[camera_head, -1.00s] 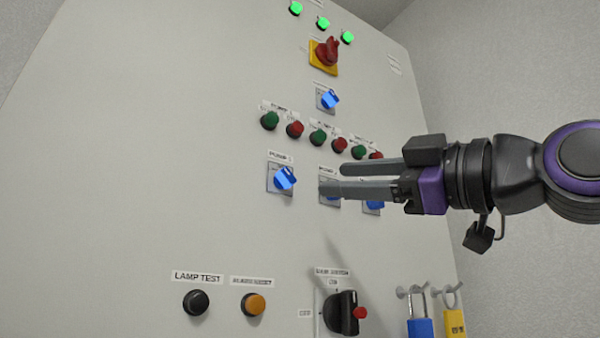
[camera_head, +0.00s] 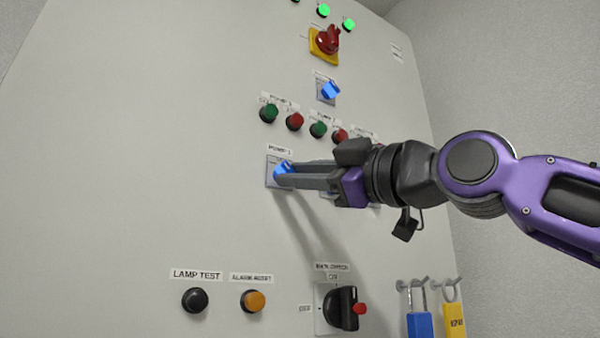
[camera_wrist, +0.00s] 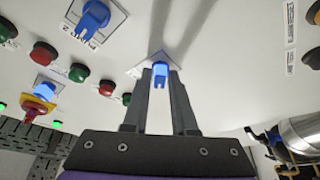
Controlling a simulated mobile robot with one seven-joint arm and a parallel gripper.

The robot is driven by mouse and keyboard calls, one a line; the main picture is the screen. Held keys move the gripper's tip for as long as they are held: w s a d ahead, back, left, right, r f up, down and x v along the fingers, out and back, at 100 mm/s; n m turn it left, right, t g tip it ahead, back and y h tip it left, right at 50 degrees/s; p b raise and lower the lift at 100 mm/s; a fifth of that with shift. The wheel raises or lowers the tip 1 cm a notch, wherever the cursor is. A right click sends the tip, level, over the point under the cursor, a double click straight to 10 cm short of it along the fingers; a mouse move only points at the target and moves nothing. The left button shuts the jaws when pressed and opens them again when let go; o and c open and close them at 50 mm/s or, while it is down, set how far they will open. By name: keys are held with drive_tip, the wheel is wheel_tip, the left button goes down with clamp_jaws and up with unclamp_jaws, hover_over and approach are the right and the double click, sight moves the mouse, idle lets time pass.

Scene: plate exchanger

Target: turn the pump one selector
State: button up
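The pump one selector (camera_head: 284,168) is a blue knob on a pale square plate, under a PUMP label in the middle of the grey panel. My gripper (camera_head: 286,175) reaches it from the right. In the wrist view the blue knob (camera_wrist: 160,74) sits between the two fingertips (camera_wrist: 161,82), with little or no gap on either side, so the gripper looks shut on it. The fingers hide part of the knob and its plate in the head view. The knob's exact pointing direction is hard to read.
The pump 2 selector (camera_wrist: 94,17) is close by. Green (camera_head: 269,113) and red (camera_head: 294,121) buttons sit above. A black rotary switch (camera_head: 341,308), lamp test button (camera_head: 195,300) and padlocks (camera_head: 420,324) are below. The panel's left side is bare.

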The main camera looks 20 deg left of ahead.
clamp_jaws()
drive_tip(key=shift+f+m, duration=0.1)
drive_tip(key=shift+m, duration=0.3)
drive_tip(key=shift+s+a+f+m+t+h+b, duration=0.1)
drive_tip(key=shift+m+t+h+b, duration=0.25)
drive_tip(key=shift+m+t+b, duration=1)
drive_tip(key=shift+s+a+f+m+t+h+b, duration=0.1)
drive_tip(key=shift+m+t+h+b, duration=0.3)
drive_tip(key=shift+m, duration=1.85)
drive_tip(key=shift+s+a+m+t+h+b, duration=0.1)
drive_tip(key=shift+m+t+h+b, duration=0.15)
drive_tip(key=shift+m+t+b, duration=1.1)
drive_tip(key=shift+r+m+p, duration=0.1)
drive_tip(key=shift+m+p, duration=0.35)
drive_tip(key=shift+m, duration=0.6)
drive_tip(key=shift+o, duration=2.3)
unclamp_jaws()
drive_tip(key=shift+s, duration=0.1)
